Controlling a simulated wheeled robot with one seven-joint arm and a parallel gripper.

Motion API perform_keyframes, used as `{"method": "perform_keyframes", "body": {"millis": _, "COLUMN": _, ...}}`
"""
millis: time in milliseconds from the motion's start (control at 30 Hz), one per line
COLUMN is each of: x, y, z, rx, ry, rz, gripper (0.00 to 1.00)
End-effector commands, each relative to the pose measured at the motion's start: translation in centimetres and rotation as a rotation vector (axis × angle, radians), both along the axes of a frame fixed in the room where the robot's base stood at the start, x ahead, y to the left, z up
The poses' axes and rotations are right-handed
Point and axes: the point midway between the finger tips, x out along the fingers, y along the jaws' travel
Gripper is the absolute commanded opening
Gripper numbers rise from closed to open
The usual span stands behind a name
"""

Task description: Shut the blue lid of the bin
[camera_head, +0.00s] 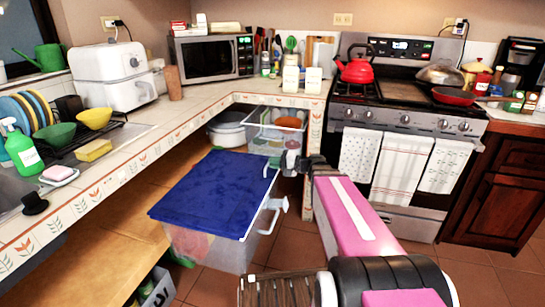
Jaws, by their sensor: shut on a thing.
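The blue lid (215,192) lies spread over the top of a clear plastic bin (238,255) in the middle of the view. It looks close to level, but I cannot tell whether its far edge is seated on the rim. A white handle (272,214) sticks out on the bin's right side. Reddish contents show through the bin's front wall. My gripper (280,166) is at the lid's far right corner, shut on the lid's edge as far as I can see. The fingertips are small and partly hidden.
Another clear container (275,128) and a pale pot (228,130) stand behind, under the tiled counter (165,140). The stove (400,120) with hanging towels is to the right. A wooden shelf (120,225) lies left of the bin. Tiled floor (300,235) is open to the right.

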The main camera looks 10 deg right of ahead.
Motion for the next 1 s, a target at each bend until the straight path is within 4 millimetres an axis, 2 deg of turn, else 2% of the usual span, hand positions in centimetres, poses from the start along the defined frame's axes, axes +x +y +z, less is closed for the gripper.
{"method": "perform_keyframes", "body": {"millis": 300, "x": -0.1, "y": -0.2, "z": -1.6, "rx": -0.009, "ry": -0.003, "rz": 0.0, "gripper": 0.0}}
{"method": "perform_keyframes", "body": {"millis": 767, "x": 0.0, "y": -0.2, "z": -2.0, "rx": -0.01, "ry": 0.0, "rz": -0.003, "gripper": 0.0}}
{"method": "perform_keyframes", "body": {"millis": 800, "x": 0.0, "y": -0.3, "z": -2.0, "rx": -0.011, "ry": 0.0, "rz": -0.003, "gripper": 0.25}}
{"method": "perform_keyframes", "body": {"millis": 833, "x": 0.0, "y": -0.2, "z": -2.0, "rx": -0.011, "ry": 0.0, "rz": -0.003, "gripper": 0.35}}
{"method": "perform_keyframes", "body": {"millis": 867, "x": 0.0, "y": -0.2, "z": -2.0, "rx": -0.011, "ry": 0.0, "rz": -0.003, "gripper": 0.38}}
{"method": "perform_keyframes", "body": {"millis": 1000, "x": 0.0, "y": -0.2, "z": -1.9, "rx": -0.01, "ry": 0.0, "rz": -0.002, "gripper": 0.38}}
